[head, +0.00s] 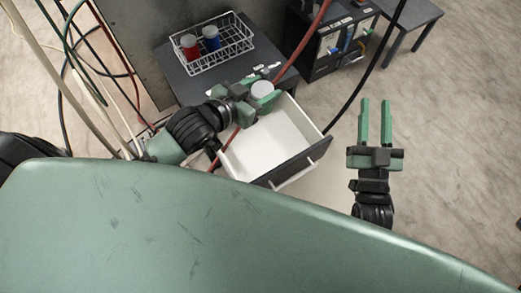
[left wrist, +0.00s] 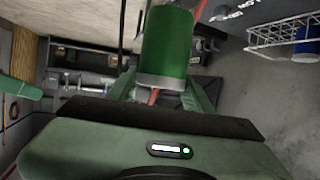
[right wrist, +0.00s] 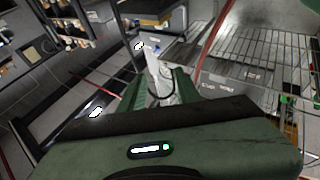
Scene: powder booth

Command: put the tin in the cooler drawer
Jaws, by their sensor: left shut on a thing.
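My left gripper (head: 262,100) is shut on a green tin with a pale grey lid (head: 262,88). The green tin also shows large between the fingers in the left wrist view (left wrist: 166,45). In the head view it appears over the back edge of the open cooler drawer. The drawer has a white, empty-looking interior (head: 262,147) and a dark front with a pale handle (head: 292,178). My right gripper (head: 376,122) is open and empty, to the right of the drawer.
A white wire basket (head: 207,63) holds a red tin (head: 190,47) and a blue tin (head: 211,38) on the dark cabinet top (head: 186,88). A dark unit (head: 335,45) stands behind. Red and black hoses run close to the drawer.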

